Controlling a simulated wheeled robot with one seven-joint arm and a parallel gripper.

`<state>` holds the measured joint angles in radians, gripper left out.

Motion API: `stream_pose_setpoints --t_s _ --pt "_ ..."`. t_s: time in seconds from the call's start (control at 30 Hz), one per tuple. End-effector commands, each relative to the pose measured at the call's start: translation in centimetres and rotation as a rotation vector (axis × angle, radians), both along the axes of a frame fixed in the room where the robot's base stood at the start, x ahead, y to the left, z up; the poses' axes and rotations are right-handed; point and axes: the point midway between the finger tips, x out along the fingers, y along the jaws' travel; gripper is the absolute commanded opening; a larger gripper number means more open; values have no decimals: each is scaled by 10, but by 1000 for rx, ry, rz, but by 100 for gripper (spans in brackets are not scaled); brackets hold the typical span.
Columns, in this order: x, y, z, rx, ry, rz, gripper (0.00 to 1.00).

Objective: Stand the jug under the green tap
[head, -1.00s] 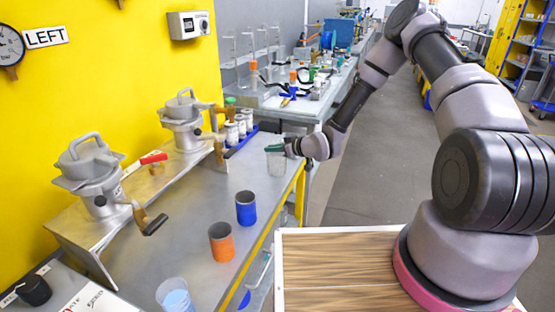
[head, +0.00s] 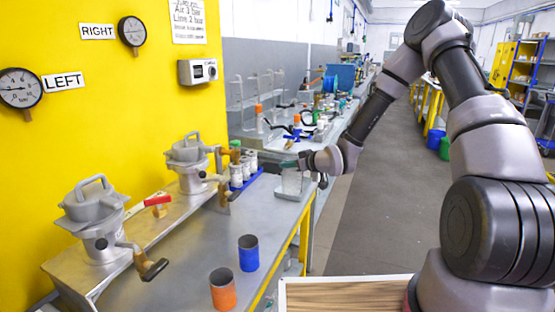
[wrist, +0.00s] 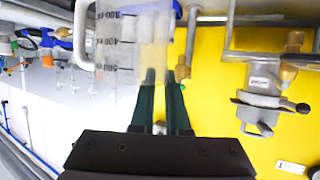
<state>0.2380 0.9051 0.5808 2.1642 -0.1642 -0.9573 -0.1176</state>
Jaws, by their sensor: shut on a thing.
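A clear jug (head: 292,180) with a graduated scale is held at the far right end of the metal bench. My gripper (head: 297,165) is shut on it. In the wrist view the jug (wrist: 128,45) shows large and upside down, beyond the dark green fingers (wrist: 161,90). I cannot tell if its base touches the bench. The green tap (head: 235,145) is on the right-hand drum (head: 188,165), left of the jug, with a gap between them. The left-hand drum (head: 95,215) has a red-lever tap (head: 157,200).
Several white tins (head: 245,165) in a blue tray stand between the green tap and the jug. A blue cup (head: 248,253) and an orange cup (head: 222,290) stand on the near bench. The middle of the bench is clear.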

Motion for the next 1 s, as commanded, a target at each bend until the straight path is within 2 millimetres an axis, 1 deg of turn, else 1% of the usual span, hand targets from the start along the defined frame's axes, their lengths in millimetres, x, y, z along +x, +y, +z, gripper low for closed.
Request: stream_pose_setpoints --t_s 0.03,0.07,0.13,0.17,0.2,0.27,0.3,0.4,0.5,0.57,0.63,0.8,0.83,0.9,1.0 --pt "5 -23 1 -3 -1 -68 0" --pt "8 -38 1 -2 1 -113 0" --pt "13 -75 1 -3 1 -226 0" --pt "15 -91 1 -4 1 -274 0" --pt "16 -113 2 -3 0 -338 0" --pt "16 -143 2 -3 -1 -427 0" --pt "15 -162 2 -1 0 -482 0" --pt "10 -203 2 -2 0 -598 0" --pt "5 -230 3 -2 -1 -677 0" --pt "2 -241 3 -1 0 -708 0" --pt "-6 -248 7 -1 -2 -726 0" --pt "-41 -251 25 -2 -3 -736 0" --pt "-45 -251 26 -2 -2 -736 0" --pt "-51 -250 29 -3 -2 -735 0" --pt "-51 -249 29 -2 -4 -733 0"
